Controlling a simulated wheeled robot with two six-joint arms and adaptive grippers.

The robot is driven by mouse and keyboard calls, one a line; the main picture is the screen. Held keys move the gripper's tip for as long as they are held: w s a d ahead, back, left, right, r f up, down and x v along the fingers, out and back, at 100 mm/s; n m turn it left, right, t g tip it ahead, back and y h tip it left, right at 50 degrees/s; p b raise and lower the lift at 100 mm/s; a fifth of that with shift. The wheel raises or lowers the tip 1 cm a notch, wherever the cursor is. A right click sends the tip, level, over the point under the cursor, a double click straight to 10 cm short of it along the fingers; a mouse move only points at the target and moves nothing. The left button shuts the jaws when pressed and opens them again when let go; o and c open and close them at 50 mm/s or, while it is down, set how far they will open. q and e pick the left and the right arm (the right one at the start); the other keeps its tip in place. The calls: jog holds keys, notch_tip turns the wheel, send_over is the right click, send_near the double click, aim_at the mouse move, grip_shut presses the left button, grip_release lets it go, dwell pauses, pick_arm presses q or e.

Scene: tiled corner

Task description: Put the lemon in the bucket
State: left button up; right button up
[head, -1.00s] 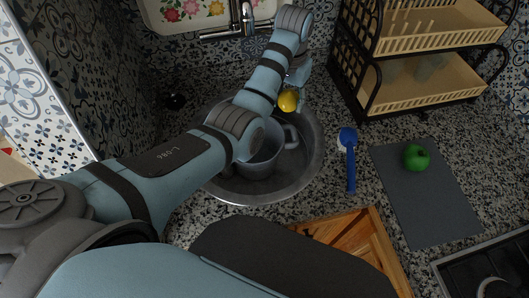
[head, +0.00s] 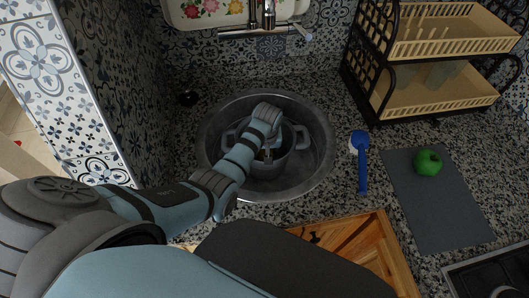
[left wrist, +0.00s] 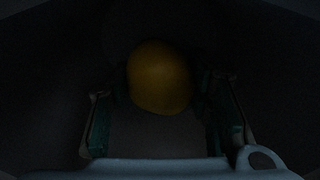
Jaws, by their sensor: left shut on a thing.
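My left gripper (head: 267,154) reaches down into the bucket's opening, and my wrist hides part of the rim. In the left wrist view the yellow lemon (left wrist: 160,77) sits between the two fingers, which are shut on it. The bucket's inside around it is very dark, so I cannot tell whether the lemon touches the bottom. My right gripper is not in view.
The metal sink (head: 318,125) surrounds the bucket, with a faucet (head: 268,18) behind. A blue brush (head: 362,170) lies to the right. A green fruit (head: 428,162) rests on a grey mat (head: 430,215). A two-tier rack (head: 430,95) stands at the back right.

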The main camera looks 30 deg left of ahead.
pick_arm(q)
jog(key=shift+f, duration=0.5)
jog(key=shift+s+b, duration=0.1)
jog(key=shift+b, duration=0.2)
jog(key=o, duration=1.3)
